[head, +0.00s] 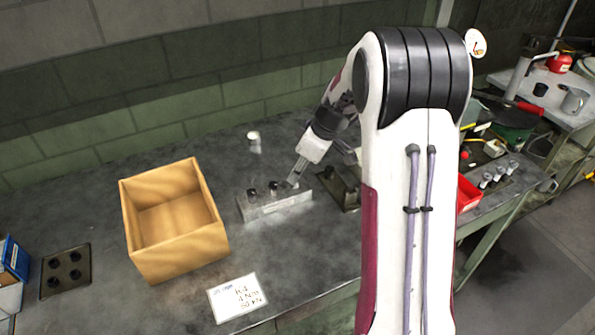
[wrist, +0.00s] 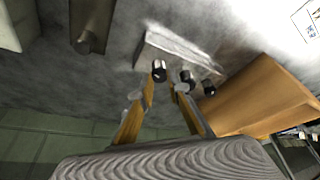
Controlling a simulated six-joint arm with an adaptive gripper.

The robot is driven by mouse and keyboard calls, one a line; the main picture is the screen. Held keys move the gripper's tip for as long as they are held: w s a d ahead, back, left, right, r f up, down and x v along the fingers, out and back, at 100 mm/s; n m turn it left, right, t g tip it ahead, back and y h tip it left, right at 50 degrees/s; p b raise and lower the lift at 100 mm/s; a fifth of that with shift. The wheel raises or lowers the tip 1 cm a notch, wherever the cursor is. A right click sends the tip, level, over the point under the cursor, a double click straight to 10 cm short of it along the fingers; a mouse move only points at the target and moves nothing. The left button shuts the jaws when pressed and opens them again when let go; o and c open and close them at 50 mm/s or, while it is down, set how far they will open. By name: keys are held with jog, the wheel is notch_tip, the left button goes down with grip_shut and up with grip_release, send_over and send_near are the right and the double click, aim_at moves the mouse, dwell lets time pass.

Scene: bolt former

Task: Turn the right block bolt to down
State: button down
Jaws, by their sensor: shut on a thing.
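The grey metal block (head: 262,208) lies on the bench with a row of dark-headed bolts along it. The left bolt (head: 251,194) and middle bolt (head: 273,187) stand clear of my gripper (head: 294,179), which is at the block's right end. In the wrist view the block (wrist: 180,48) appears turned around, and the right block bolt (wrist: 158,70) is the leftmost of the row. My gripper (wrist: 160,92) is shut on that bolt there. The fingers hide part of it in the head view, and I cannot tell its turned position.
An open cardboard box (head: 178,250) stands left of the block. A dark fixture (head: 349,186) is close on the right. A pale-topped cylinder (head: 254,142) stands behind.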

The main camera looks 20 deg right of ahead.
jog(key=shift+a+m, duration=0.1)
jog(key=shift+m, duration=0.4)
jog(key=shift+s+a+m+t+h, duration=0.1)
jog(key=shift+m+t+h, duration=0.35)
jog(key=shift+m, duration=0.95)
jog(key=shift+a+m+t+h, duration=0.15)
jog(key=shift+m+h, duration=0.6)
jog(key=shift+m, duration=0.65)
jog(key=shift+a+m+h, duration=0.1)
jog(key=shift+m+h, duration=0.45)
jog(key=shift+m, duration=0.95)
jog(key=shift+a+m+h, duration=0.1)
jog(key=shift+m+h, duration=0.45)
jog(key=shift+m, duration=0.95)
jog(key=shift+m+g+h, duration=0.3)
jog(key=shift+m, duration=0.4)
jog(key=shift+w+a+m+g+h, duration=0.15)
jog(key=shift+m+g+h, duration=0.2)
jog(key=shift+m, duration=0.9)
jog(key=shift+w+m+g+h, duration=0.15)
jog(key=shift+m+g+h, duration=0.2)
jog(key=shift+m, duration=0.9)
jog(key=m+g, duration=0.1)
jog(key=m, duration=0.3)
jog(key=shift+w+m+g+h, duration=0.15)
jog(key=shift+m+g+h, duration=0.25)
jog(key=shift+m, duration=0.6)
jog(key=shift+g, duration=0.3)
